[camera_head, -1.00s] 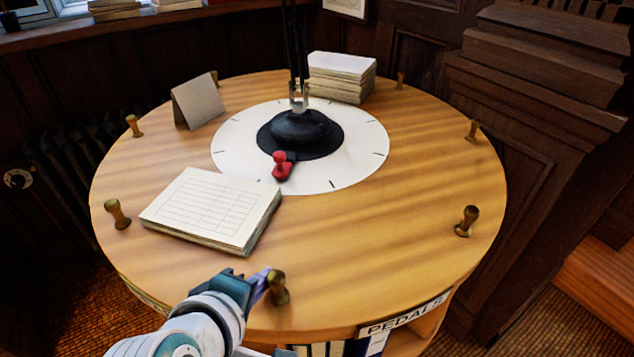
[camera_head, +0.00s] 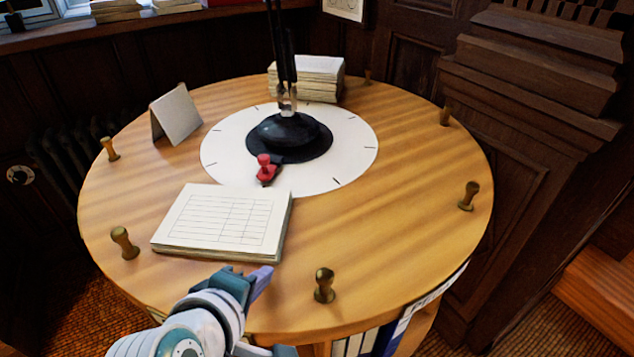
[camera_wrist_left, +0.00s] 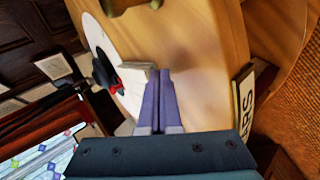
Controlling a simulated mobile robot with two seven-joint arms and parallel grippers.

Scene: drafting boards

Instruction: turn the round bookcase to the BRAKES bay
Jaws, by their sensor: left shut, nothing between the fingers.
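The round bookcase (camera_head: 400,240) has a striped wooden top with brass knobs around its rim. The nearest knob (camera_head: 324,285) stands right of my left gripper (camera_head: 262,280), with a gap between them. This gripper is shut and empty, above the near rim. In the left wrist view its fingers (camera_wrist_left: 158,80) are together. A white label (camera_head: 440,288) on the right front side is too oblique to read now. The left wrist view shows another label (camera_wrist_left: 245,100) ending in "ARS". I see no BRAKES label. My right gripper is not in view.
A paper stack with a ruled sheet (camera_head: 222,220), a folded card (camera_head: 175,115), a red-handled stamp (camera_head: 265,168) and a stack of books or papers (camera_head: 318,75) sit on the top. A black lamp base (camera_head: 290,132) stands at its centre. Dark panelling (camera_head: 500,180) is close on the right.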

